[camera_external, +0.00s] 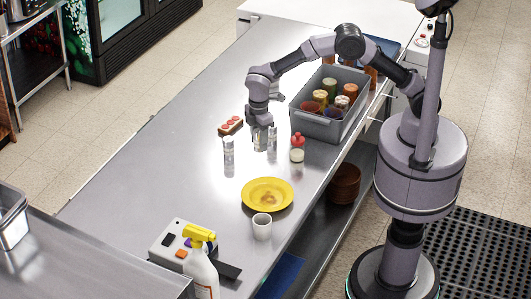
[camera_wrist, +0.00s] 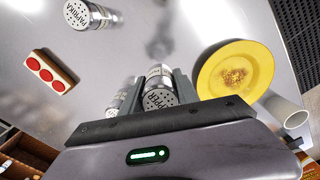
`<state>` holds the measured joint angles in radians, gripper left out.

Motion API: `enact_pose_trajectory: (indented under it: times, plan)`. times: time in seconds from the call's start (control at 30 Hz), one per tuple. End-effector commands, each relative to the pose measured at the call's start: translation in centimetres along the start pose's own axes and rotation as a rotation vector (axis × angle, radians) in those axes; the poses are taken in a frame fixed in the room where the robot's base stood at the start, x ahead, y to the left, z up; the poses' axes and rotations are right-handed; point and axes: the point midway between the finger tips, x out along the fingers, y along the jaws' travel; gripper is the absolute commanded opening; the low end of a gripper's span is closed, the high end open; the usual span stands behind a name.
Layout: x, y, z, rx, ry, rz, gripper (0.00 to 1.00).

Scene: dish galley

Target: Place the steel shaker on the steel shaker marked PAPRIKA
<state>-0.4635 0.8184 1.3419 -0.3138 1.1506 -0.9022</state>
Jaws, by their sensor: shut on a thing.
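My gripper (camera_external: 258,126) points down over the steel counter. In the wrist view its two fingers (camera_wrist: 160,90) are closed around a steel shaker (camera_wrist: 160,99) whose top seems to read PEPPER. This shaker also shows below the gripper in the external view (camera_external: 256,141); whether it touches the counter is unclear. The steel shaker marked PAPRIKA (camera_wrist: 90,15) stands upright and apart, to the lower left of the gripper in the external view (camera_external: 228,155). Another steel shaker (camera_external: 272,139) is close beside my gripper; a finger partly hides it in the wrist view (camera_wrist: 114,101), and its label is unreadable.
A block with red discs (camera_external: 230,126) lies near the PAPRIKA shaker. A grey bin of jars (camera_external: 318,126), a red-topped jar (camera_external: 297,153), a yellow plate (camera_external: 252,204) and a white cup (camera_external: 262,229) stand around. The counter's left side is clear.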

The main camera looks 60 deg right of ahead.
Motion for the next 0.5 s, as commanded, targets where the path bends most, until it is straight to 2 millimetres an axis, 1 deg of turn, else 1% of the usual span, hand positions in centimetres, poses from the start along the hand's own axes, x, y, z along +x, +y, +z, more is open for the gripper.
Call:
enact_pose_trajectory:
  times: [0.03,0.1,0.17,0.27,0.4,0.5]
  plan:
    - [-1.3,0.0,0.0,0.0,0.001,0.001,0.0]
    - [-2.6,0.4,0.3,-0.001,0.002,0.001,0.0]
    - [-3.8,1.2,1.1,-0.001,0.001,0.0,0.0]
    - [-6.1,3.4,3.5,-0.009,0.002,0.001,0.0]
    - [-9.1,6.5,7.5,-0.025,0.002,0.001,0.0]
    - [-10.7,8.0,10.0,-0.038,0.001,0.001,0.0]
